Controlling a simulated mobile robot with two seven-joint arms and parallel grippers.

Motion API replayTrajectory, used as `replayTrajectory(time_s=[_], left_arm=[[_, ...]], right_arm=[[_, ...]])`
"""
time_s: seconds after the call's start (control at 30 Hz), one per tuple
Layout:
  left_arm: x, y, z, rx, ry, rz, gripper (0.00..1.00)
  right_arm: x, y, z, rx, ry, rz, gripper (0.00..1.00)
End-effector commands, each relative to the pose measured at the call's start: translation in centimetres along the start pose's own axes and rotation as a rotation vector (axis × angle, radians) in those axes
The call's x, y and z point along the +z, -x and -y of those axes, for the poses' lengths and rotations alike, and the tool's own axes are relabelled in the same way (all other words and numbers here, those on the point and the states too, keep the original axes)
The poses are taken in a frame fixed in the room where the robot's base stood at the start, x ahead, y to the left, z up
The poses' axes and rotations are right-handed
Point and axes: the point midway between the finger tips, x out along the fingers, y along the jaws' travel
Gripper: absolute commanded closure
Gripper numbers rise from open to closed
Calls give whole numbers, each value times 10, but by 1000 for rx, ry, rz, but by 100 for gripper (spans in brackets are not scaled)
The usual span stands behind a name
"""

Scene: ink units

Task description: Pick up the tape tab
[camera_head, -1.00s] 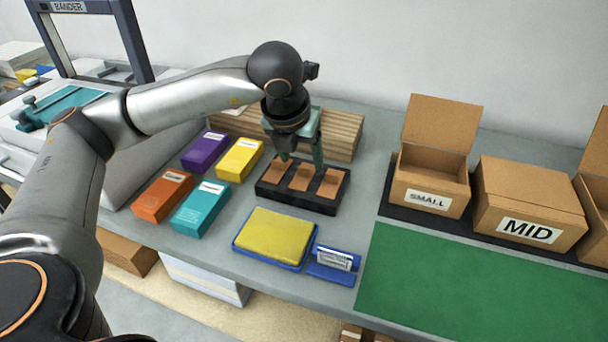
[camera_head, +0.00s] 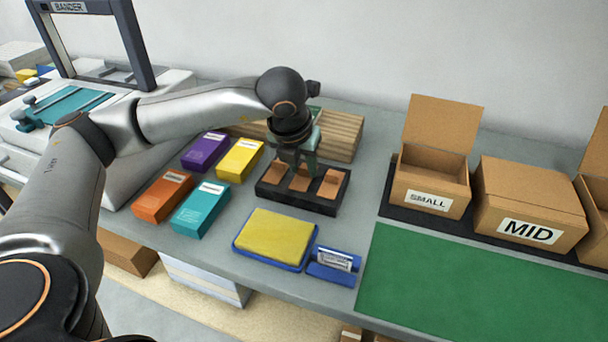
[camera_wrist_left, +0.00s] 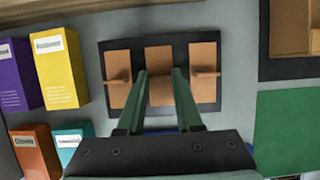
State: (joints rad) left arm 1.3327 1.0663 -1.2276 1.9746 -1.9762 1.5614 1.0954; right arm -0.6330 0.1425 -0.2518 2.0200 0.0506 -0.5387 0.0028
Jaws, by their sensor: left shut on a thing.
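A black holder (camera_head: 312,205) on the bench bears three brown tape tabs side by side. They are a left tab (camera_head: 275,173), a middle tab (camera_head: 299,184) and a right tab (camera_head: 331,182). My left gripper (camera_head: 298,172) is down at the holder, shut on the middle tab. In the left wrist view its green fingers (camera_wrist_left: 160,76) stand on either side of the upright part of the middle tab (camera_wrist_left: 159,57), which is mostly hidden between them. The tab still sits in the holder. My right gripper is not in view.
Purple (camera_head: 206,150), yellow (camera_head: 240,159), orange (camera_head: 162,195) and teal (camera_head: 201,208) boxes stand left of the holder. A yellow pad (camera_head: 274,236) and blue stand (camera_head: 333,266) lie in front. Cardboard boxes (camera_head: 528,205) and a green mat (camera_head: 465,285) are right.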

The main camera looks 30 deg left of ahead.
Motion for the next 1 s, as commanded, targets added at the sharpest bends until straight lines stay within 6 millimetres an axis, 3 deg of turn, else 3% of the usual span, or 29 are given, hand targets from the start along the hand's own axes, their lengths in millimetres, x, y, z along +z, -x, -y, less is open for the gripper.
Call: replayTrajectory(time_s=[0.2,0.67,0.87,1.0], left_arm=[[0,0,0,0,0,0,100],[1,3,0,-1,0,1,100],[9,21,1,-2,0,3,100],[9,48,9,-4,-5,5,100]], right_arm=[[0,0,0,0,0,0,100],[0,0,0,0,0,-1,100],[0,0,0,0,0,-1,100],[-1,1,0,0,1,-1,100]])
